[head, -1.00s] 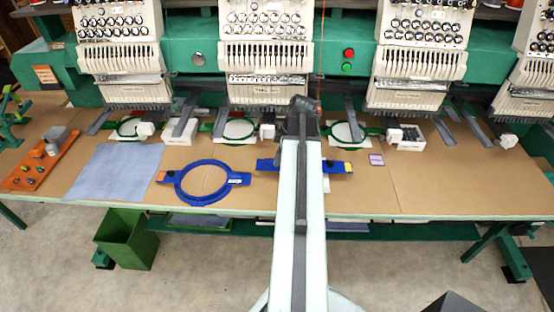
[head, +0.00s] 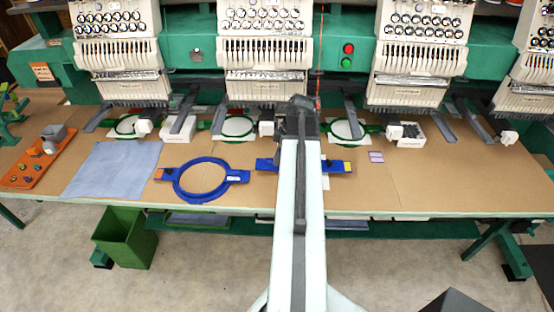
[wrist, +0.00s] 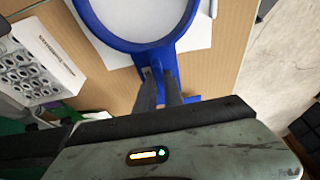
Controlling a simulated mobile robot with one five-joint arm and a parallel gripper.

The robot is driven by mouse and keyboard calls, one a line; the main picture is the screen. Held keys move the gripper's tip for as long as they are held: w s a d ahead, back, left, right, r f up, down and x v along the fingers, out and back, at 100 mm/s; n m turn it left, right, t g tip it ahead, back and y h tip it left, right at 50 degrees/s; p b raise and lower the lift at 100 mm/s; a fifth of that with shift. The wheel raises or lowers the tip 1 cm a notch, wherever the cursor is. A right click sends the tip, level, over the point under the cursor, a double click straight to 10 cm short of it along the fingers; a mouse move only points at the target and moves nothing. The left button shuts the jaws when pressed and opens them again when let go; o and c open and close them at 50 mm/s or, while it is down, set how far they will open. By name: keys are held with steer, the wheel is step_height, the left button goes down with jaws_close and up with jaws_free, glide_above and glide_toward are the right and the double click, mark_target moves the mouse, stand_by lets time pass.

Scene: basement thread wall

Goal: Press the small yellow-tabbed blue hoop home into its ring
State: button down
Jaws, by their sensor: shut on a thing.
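The yellow-tabbed blue hoop (head: 336,167) lies at the table's front middle in the head view, its middle hidden behind my arm. In the wrist view, a round blue band (wrist: 187,28) curves around a white sheet (wrist: 140,18). My gripper (wrist: 159,78) is shut on the blue piece at the band's near edge. The fingertips are hidden behind my arm in the head view. I cannot tell hoop from ring here, or how deep one sits in the other.
A larger blue hoop (head: 181,194) with an orange tab lies to the left, beside a blue-grey cloth (head: 113,170). An orange tool board (head: 32,170) is at far left. Embroidery heads with green hoops (head: 345,130) stand behind. The table's right side is mostly bare.

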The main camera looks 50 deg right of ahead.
steer(key=shift+f+b, duration=1)
stand_by(1.4)
steer(key=c, duration=1.4)
jaws_free()
steer(key=shift+r, duration=0.1)
steer(key=p+v, duration=0.8)
